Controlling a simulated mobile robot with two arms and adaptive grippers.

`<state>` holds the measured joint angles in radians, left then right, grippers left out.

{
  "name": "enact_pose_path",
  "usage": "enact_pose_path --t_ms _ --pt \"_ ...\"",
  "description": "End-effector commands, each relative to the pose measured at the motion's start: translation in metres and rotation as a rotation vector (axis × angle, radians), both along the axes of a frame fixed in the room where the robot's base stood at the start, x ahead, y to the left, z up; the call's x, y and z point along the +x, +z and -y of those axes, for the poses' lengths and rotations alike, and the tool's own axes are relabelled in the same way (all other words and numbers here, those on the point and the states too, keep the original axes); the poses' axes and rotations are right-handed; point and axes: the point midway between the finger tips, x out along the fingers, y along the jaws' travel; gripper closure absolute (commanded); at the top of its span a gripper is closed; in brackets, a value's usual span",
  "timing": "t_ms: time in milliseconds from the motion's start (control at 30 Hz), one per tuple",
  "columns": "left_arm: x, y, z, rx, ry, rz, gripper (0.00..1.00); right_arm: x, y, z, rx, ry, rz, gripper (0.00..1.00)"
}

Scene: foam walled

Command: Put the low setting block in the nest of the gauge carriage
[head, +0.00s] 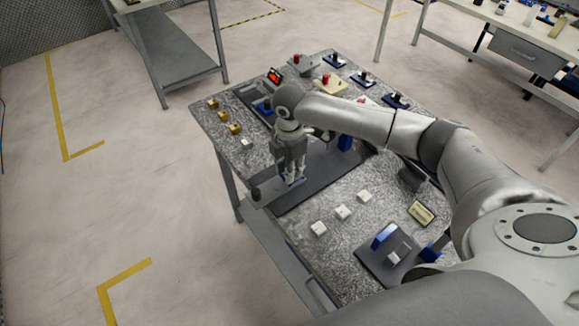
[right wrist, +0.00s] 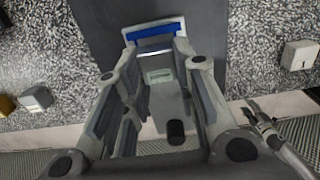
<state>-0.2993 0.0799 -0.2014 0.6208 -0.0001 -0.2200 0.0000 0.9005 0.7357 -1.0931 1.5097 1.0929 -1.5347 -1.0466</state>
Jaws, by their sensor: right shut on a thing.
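My right gripper (head: 291,180) points down over the dark plate on the table.
Several brass blocks (head: 234,128) and a small pale block (head: 247,144) lie left of the plate. White blocks (head: 342,212) lie right of it. Blue-based items (head: 363,80) fill the back.

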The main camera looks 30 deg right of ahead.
Motion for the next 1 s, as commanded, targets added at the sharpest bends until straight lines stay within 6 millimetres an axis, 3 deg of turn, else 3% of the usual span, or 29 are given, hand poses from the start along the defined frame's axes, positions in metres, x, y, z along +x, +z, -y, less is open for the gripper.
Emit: enact_pose_path --t_ms 433,467,600,1000 --pt "-0.0003 0.0009 0.0004 0.0 0.0 0.0 0.6 0.0001 -0.011 0.0002 0.0 -0.001 0.0 1.0" --pt "-0.0003 0.0009 0.0004 0.0 0.001 0.0 0.6 -0.0002 -0.0113 0.0002 -0.001 -0.001 -0.001 0.72" --pt "-0.0004 0.0008 0.0002 0.0 0.001 -0.001 0.6 -0.0004 -0.0115 0.0001 0.0 -0.001 -0.001 0.54" --pt "-0.0006 0.0003 -0.0001 0.0 0.002 -0.001 0.6 0.0003 -0.0074 -0.0001 0.0 0.0 0.001 0.52"
